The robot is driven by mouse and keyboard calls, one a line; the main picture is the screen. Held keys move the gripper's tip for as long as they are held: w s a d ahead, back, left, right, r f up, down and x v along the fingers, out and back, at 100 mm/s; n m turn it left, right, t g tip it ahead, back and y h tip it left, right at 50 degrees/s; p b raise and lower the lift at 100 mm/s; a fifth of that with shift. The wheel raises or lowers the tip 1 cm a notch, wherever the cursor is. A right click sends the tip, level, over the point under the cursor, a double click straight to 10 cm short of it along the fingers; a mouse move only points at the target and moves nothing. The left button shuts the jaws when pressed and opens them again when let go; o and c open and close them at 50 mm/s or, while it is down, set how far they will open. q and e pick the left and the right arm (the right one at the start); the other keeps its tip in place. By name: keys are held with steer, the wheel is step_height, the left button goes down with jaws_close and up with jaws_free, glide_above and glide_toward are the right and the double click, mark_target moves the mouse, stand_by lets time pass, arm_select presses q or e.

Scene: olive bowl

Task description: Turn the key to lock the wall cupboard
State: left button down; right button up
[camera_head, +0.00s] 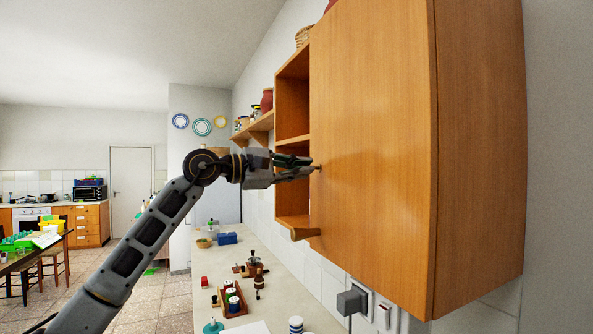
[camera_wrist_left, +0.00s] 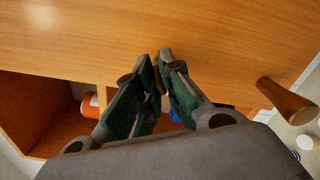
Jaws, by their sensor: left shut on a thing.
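The wooden wall cupboard (camera_head: 385,140) hangs on the right in the head view, and its door fills the top of the left wrist view (camera_wrist_left: 70,30). A small key (camera_head: 317,168) sits at the left edge of the door. My left gripper (camera_head: 312,170) reaches it from the left. In the left wrist view my gripper (camera_wrist_left: 158,72) has its fingertips together on the small key (camera_wrist_left: 156,88), close to the door face. The fingers hide most of the key, and its turn angle cannot be told. My right gripper is not in view.
A wooden knob (camera_head: 305,233) sticks out from the door below the key, to the right in the left wrist view (camera_wrist_left: 286,100). Open shelves (camera_head: 292,125) are left of the door. A counter (camera_head: 270,280) with several small items and a wall plug (camera_head: 351,301) lie below.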

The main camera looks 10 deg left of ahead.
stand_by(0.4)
arm_select(q)
steer(key=shift+m, duration=1.5)
steer(key=shift+m+b, duration=0.3)
steer(key=shift+m, duration=0.5)
steer(key=c, duration=1)
jaws_free()
steer(key=shift+c, duration=0.2)
steer(key=shift+a, duration=0.1)
